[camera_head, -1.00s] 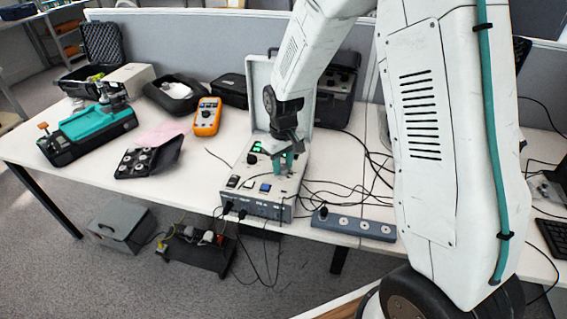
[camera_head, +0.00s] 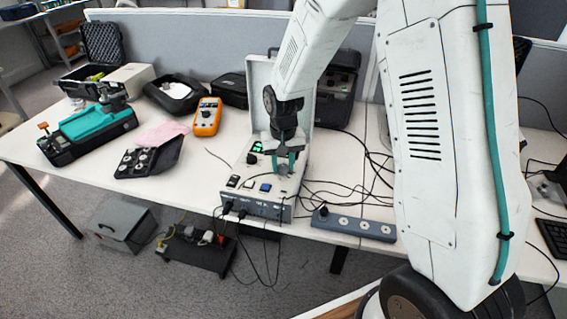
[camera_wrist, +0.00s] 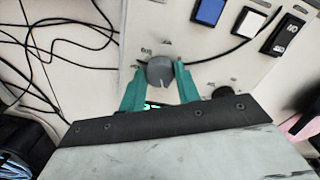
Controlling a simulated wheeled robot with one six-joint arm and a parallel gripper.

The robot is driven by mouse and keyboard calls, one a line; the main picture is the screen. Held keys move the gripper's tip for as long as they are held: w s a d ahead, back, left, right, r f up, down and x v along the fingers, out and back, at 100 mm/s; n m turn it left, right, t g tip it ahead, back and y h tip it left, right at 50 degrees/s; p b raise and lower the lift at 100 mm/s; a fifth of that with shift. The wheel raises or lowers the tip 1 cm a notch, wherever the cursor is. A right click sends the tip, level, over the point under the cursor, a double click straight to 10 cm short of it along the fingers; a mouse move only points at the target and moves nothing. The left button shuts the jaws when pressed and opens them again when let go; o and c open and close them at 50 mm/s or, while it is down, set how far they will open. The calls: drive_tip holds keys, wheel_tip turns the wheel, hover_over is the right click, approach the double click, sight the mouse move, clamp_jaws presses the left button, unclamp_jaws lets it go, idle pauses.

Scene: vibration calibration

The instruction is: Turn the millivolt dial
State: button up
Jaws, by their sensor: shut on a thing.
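The calibrator box (camera_head: 288,203) stands on the table with its lid raised behind it, and my gripper (camera_head: 284,166) reaches down onto its top panel. In the wrist view my gripper's two teal fingers (camera_wrist: 159,80) are on either side of a round grey dial (camera_wrist: 160,71) and shut on it. The dial has a pointer mark and small printing around it, too small to read for certain. A darker knob (camera_wrist: 222,92) sits to its right, outside the fingers. A green-lit display (camera_wrist: 152,105) is partly hidden behind my gripper.
A blue button (camera_wrist: 209,11), a white button (camera_wrist: 249,22) and a black switch (camera_wrist: 287,33) share the panel. Loose black cables (camera_wrist: 62,40) lie beside the box. An orange multimeter (camera_head: 207,117) and a grey power strip (camera_head: 352,223) are nearby on the table.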

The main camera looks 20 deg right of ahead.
sight(283, 167)
drive_tip(key=o, duration=1)
wheel_tip(283, 167, up, 8)
drive_tip(key=shift+f, duration=0.1)
